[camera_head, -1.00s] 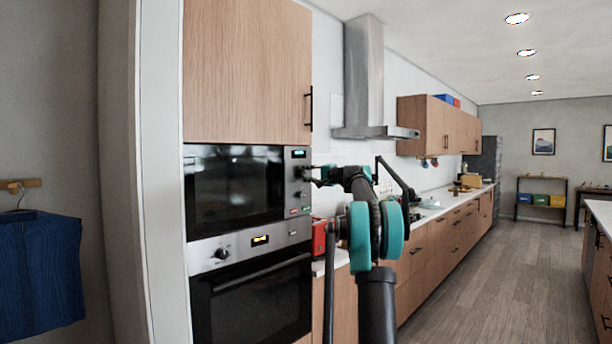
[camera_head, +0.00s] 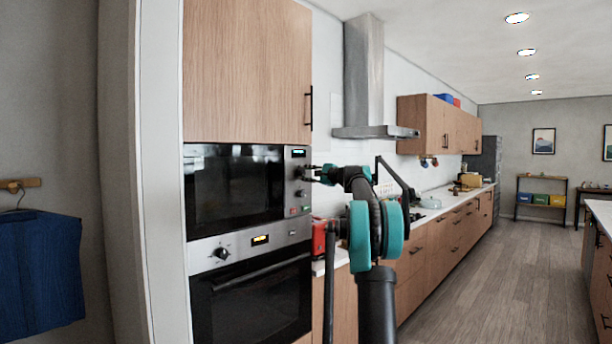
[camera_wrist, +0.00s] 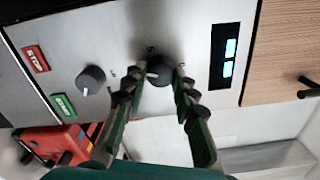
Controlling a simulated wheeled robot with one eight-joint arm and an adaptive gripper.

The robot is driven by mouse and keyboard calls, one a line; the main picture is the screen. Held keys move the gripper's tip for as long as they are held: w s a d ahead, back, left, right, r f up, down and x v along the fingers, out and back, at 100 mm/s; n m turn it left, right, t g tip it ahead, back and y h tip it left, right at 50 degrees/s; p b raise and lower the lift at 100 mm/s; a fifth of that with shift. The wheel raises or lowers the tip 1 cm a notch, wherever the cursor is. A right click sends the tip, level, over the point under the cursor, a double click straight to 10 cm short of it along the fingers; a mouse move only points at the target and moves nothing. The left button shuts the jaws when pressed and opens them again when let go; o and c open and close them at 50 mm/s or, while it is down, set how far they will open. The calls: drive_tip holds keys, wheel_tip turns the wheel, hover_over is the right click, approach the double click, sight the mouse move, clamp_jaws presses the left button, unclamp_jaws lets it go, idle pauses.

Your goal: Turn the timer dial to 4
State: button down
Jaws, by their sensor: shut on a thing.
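The microwave control panel (camera_head: 298,182) is steel, with a lit display above two dark round dials. In the wrist view the panel looks turned on its side, with the display (camera_wrist: 225,55) at right. My gripper (camera_wrist: 160,75) has its green, black-jointed fingers shut on the dial closer to the display (camera_wrist: 158,72). The other dial (camera_wrist: 90,80) stands free, farther from the display. In the head view my gripper (camera_head: 306,173) reaches the upper dial from the right.
A red STOP button (camera_wrist: 35,59) and a green START button (camera_wrist: 63,105) sit beyond the free dial. An oven with its own knob (camera_head: 222,253) is below the microwave. A red appliance (camera_head: 319,236) stands on the counter close to my arm.

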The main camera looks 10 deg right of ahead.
idle(0.3)
drive_tip(key=c, duration=1.2)
unclamp_jaws()
drive_tip(key=shift+s+d, duration=0.1)
drive_tip(key=v, duration=1.1)
drive_tip(key=shift+s+d, duration=0.2)
drive_tip(key=shift+s, duration=0.15)
